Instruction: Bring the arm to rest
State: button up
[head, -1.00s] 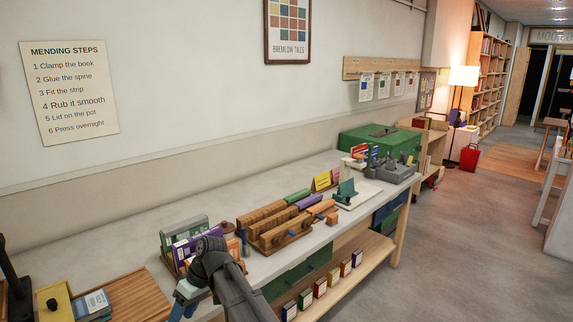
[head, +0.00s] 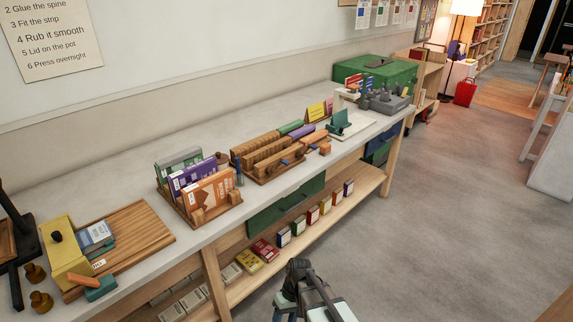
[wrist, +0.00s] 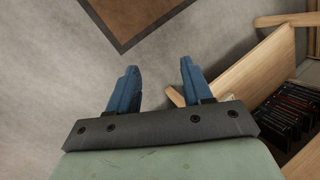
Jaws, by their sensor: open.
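My gripper shows in the wrist view (wrist: 158,85) with its two blue fingers apart and nothing between them. It points down over the grey floor (wrist: 60,75), with the wooden bench leg and shelf at the right of that view. In the head view my arm (head: 303,285) is at the bottom centre, in front of the workbench (head: 300,185) and off its top. The fingertips are hard to make out there.
On the bench stand a rack with books (head: 205,190), a wooden board (head: 140,235), a yellow block (head: 66,250) and a green box (head: 375,75). Small boxes (head: 312,215) line the lower shelf (head: 360,190). The floor (head: 440,230) to the right is clear.

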jog(key=s+d+f+m+g+h, duration=0.1)
jog(key=s+d+f, duration=0.4)
jog(key=s, duration=0.3)
jog(key=s+d+f+m+h, duration=0.1)
jog(key=s+d+f+m, duration=0.1)
jog(key=s+d+f, duration=0.3)
jog(key=s+d+f+m+g, duration=0.1)
jog(key=s+d+f, duration=0.4)
jog(key=s+d, duration=0.3)
jog(key=s, duration=0.3)
jog(key=shift+s+m+g+h, duration=0.3)
jog(key=shift+s+m+h, duration=0.1)
